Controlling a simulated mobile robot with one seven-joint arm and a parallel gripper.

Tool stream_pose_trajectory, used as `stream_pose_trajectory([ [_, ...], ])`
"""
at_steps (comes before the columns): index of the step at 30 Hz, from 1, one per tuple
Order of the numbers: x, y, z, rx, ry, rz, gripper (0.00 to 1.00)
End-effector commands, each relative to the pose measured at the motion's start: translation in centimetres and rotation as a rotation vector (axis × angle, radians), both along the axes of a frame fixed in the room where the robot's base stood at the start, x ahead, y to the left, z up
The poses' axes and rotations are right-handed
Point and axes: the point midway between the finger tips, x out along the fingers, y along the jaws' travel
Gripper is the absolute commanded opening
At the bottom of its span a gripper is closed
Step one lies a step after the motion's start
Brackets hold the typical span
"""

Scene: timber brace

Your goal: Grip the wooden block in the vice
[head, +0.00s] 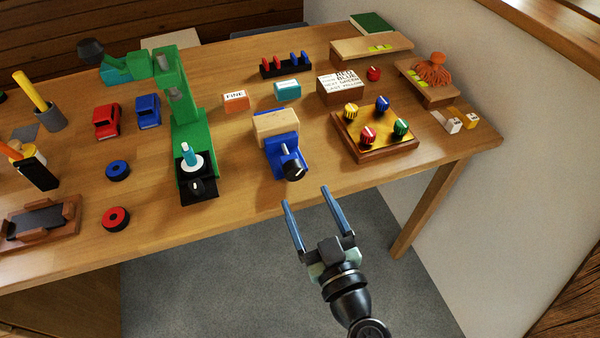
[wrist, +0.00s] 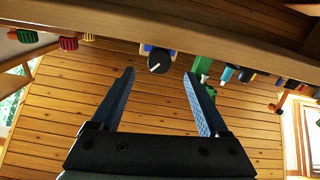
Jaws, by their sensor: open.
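The wooden block (head: 275,124) is pale and sits at the top of the blue vice (head: 276,150) near the table's front edge. Whether the jaws press on it I cannot tell. The vice's black knob (head: 293,168) with a white mark faces the front; it also shows in the wrist view (wrist: 159,62). My gripper (head: 304,199) is open and empty, with two blue fingers apart. It is in front of the table edge, to the lower right of the vice. In the wrist view my gripper (wrist: 160,78) has the knob beyond and between its fingertips.
A green machine (head: 185,130) with a black knob stands left of the vice. A wooden board with coloured knobs (head: 374,136) is at its right. Orange (head: 236,102) and teal (head: 287,91) blocks lie behind it. The table's front edge (head: 340,182) lies close to my gripper.

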Motion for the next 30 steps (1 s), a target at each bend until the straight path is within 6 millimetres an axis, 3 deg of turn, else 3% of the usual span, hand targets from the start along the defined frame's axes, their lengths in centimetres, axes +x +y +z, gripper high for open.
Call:
stream_pose_trajectory([
  [3, 2.4, 0.8, 0.3, 0.002, -0.002, 0.001, 0.78],
  [9, 4.9, 1.6, 0.1, 0.001, 0.000, 0.000, 0.78],
  [23, 6.0, 1.9, 0.0, 0.000, 0.000, -0.001, 0.78],
  [30, 5.9, 1.9, 0.0, 0.000, 0.000, -0.001, 0.35],
])
